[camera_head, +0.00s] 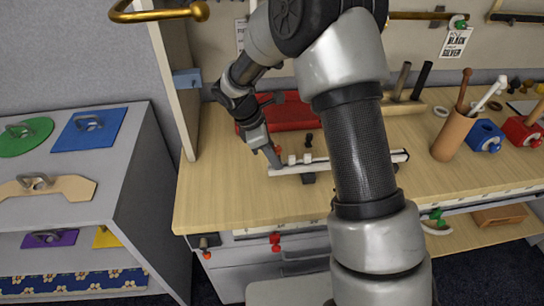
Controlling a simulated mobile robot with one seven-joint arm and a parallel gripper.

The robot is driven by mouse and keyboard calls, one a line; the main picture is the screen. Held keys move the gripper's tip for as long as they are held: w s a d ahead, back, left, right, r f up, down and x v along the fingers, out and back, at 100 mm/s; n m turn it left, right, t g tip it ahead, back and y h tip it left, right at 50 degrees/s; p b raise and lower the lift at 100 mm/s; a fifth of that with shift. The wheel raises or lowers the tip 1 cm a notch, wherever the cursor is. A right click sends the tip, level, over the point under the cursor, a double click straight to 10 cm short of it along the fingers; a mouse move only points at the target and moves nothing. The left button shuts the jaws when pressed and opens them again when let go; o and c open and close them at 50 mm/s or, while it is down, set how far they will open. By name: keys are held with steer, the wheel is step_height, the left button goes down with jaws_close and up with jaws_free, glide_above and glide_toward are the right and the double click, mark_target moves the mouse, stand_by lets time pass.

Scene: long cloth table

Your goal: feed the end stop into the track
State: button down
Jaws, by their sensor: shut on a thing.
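A white track (328,165) with a dark slot lies on the wooden table, running left to right. My arm crosses in front of its right part. My gripper (274,159) points down at the left end of the track and is shut on a small piece, taken to be the end stop. The fingers mostly hide that piece. I cannot tell whether it is inside the track or just beside its mouth. Two small white pieces (299,159) sit upright along the track to the right of my gripper.
A red tray (288,115) lies behind the track. A small black piece (308,140) stands behind it, and a dark block (308,178) is at its front edge. A brown cup with tools (454,135) stands to the right. The table (225,205) is clear at front left.

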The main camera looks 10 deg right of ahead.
steer(key=shift+d, duration=0.15)
steer(key=c, duration=1.5)
jaws_free()
steer(key=p+v, duration=0.1)
steer(key=v, duration=1.6)
steer(key=shift+r, duration=0.3)
